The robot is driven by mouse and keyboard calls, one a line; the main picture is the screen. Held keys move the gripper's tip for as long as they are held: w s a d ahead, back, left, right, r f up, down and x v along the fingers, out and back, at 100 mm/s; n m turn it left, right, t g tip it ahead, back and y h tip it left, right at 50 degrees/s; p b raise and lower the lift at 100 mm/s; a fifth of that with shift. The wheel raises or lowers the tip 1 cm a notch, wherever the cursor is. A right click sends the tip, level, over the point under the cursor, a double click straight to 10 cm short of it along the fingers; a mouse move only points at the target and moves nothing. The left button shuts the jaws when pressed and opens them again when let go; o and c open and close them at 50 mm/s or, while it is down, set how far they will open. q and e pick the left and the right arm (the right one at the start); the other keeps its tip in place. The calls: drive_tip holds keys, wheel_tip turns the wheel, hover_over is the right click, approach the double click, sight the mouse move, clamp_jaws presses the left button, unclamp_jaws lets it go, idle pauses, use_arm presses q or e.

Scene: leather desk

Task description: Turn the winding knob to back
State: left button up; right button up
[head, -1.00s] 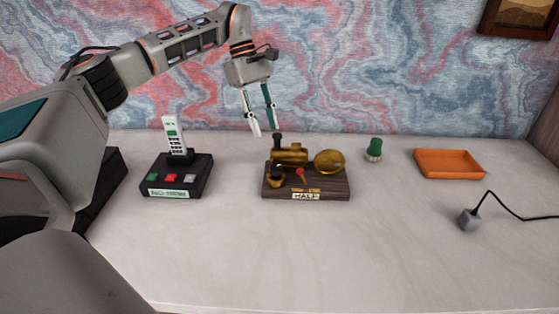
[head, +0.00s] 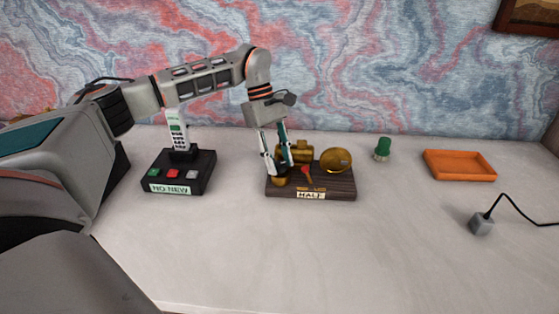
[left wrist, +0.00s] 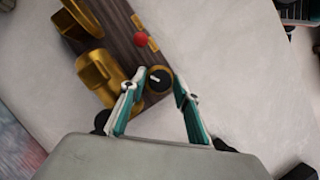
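A brass device on a dark wooden base (head: 335,188) stands mid-desk, with a "HALT" plate on its front. The winding knob (left wrist: 158,79) is a round black dial with a pale mark and a brass rim, beside the brass body at one end of the base. In the head view only its brass lower part (head: 279,181) shows below my fingers. My left gripper (head: 278,168) is open and reaches down at the knob. In the left wrist view my fingertips (left wrist: 155,88) are apart, one on each side of the knob; contact cannot be told. My right gripper is not in view.
A red-tipped lever (head: 306,171) and a brass dome (head: 336,160) share the base. A white phone on a black stand (head: 178,184) is at left. A green-topped object (head: 382,149), an orange tray (head: 459,165) and a grey corded block (head: 481,224) lie right. The front desk is clear.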

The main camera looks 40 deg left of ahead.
use_arm(q)
drive_tip(key=c, duration=0.8)
drive_tip(key=shift+c, duration=0.2)
